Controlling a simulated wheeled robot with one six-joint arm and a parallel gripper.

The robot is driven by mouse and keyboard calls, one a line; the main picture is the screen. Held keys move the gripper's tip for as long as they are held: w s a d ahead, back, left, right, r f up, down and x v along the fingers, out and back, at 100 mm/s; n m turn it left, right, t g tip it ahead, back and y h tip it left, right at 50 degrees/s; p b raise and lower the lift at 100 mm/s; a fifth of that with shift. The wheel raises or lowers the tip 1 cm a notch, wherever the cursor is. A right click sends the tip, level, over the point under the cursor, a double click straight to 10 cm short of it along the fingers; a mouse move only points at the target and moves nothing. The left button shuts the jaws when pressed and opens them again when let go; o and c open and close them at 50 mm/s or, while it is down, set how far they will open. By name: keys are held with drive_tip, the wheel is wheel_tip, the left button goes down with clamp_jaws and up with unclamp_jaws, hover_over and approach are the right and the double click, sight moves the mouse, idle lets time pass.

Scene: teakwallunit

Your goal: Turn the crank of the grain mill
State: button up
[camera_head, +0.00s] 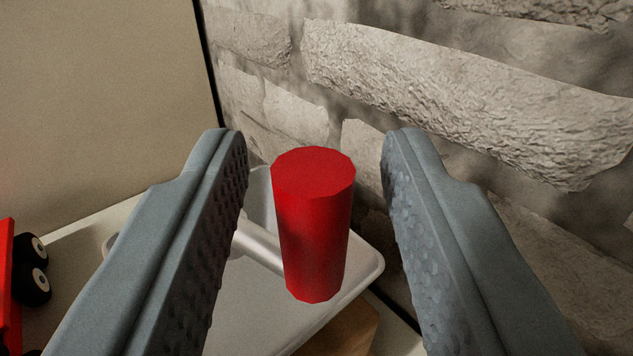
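The red cylindrical knob of the crank (315,240) stands upright in the middle of the camera view. A pale metal crank arm (259,245) runs from behind the left finger to the lower part of the knob. My gripper (310,150) is open. One finger is on each side of the knob, with a visible gap on both sides, and neither finger touches it. The left finger hides part of the crank arm. The body of the grain mill cannot be clearly made out.
A light grey tray-like thing (330,318) lies below the knob, with a brown piece (345,335) under its edge. A rough stone wall (470,90) stands close behind and to the right. A red thing with black wheels (8,290) is at the left edge. A beige panel (90,100) stands at the left.

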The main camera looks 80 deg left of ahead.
drive_tip(key=s+d, duration=0.2)
drive_tip(key=d, duration=1.4)
drive_tip(key=shift+s+d, duration=0.3)
drive_tip(key=s+d+r+m+t+h, duration=0.4)
drive_tip(key=s+d+r+t, duration=0.3)
drive_tip(key=d+t, duration=0.15)
drive_tip(key=s+d+r+m+t+h, duration=0.3)
drive_tip(key=s+d+r+m+t, duration=0.2)
drive_tip(key=s+d+r+t, duration=0.3)
drive_tip(key=s+d+f+m+h, duration=0.65)
drive_tip(key=s+d+h, duration=0.25)
drive_tip(key=s+d, duration=0.3)
drive_tip(key=s+d+f+g+h, duration=0.1)
drive_tip(key=s+f+g, duration=0.1)
drive_tip(key=s+f, duration=0.9)
drive_tip(key=shift+d+m+h, duration=0.3)
drive_tip(key=shift+m+h, duration=0.05)
drive_tip(key=shift+h, duration=0.05)
